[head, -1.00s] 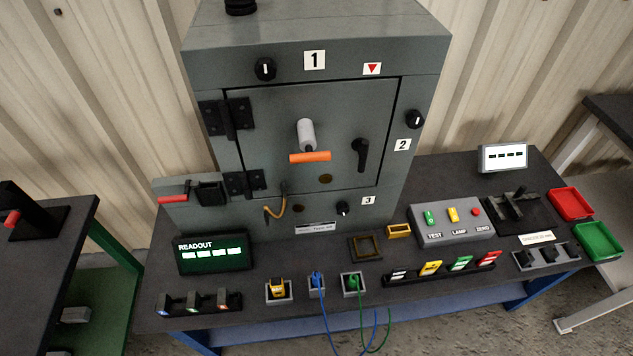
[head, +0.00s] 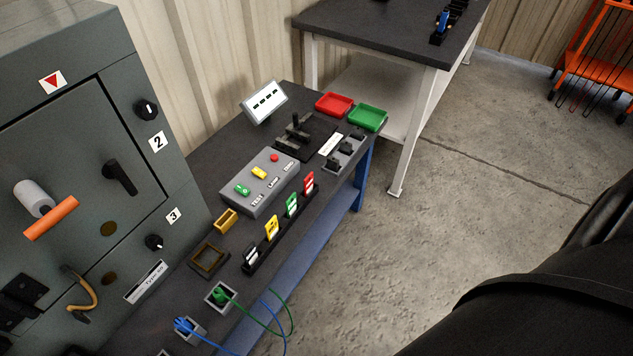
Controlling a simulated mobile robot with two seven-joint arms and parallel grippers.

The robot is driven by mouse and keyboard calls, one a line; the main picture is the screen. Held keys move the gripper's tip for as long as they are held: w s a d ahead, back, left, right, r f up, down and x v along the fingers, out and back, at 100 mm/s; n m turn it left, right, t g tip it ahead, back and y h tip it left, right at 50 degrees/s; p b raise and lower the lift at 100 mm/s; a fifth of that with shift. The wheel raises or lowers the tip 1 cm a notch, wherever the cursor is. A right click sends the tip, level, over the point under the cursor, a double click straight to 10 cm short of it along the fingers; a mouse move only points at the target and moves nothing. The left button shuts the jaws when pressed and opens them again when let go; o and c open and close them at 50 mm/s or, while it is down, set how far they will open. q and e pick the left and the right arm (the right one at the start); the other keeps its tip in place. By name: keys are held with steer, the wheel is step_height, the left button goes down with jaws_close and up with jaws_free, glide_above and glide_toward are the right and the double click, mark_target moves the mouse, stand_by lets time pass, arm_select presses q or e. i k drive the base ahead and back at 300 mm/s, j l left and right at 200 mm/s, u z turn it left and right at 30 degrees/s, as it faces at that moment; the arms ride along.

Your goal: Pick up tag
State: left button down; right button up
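Several tags stand upright in a black rack (head: 282,226) along the front edge of the bench. They are a black-and-white tag (head: 251,253), a yellow tag (head: 272,227), a green tag (head: 291,205) and a red tag (head: 309,184). The task does not say which tag is meant. Neither of my grippers shows in the head view, so I cannot see their state. A large black form fills the lower right corner, with no fingers visible on it.
The grey cabinet (head: 120,75) stands at left. Behind the rack are a button box (head: 262,190) and a yellow holder (head: 226,221). A red tray (head: 334,105) and a green tray (head: 368,118) sit at the far end. Green and blue cables loop over the front edge.

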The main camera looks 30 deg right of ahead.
mark_target(291, 204)
steer(key=z, duration=0.75)
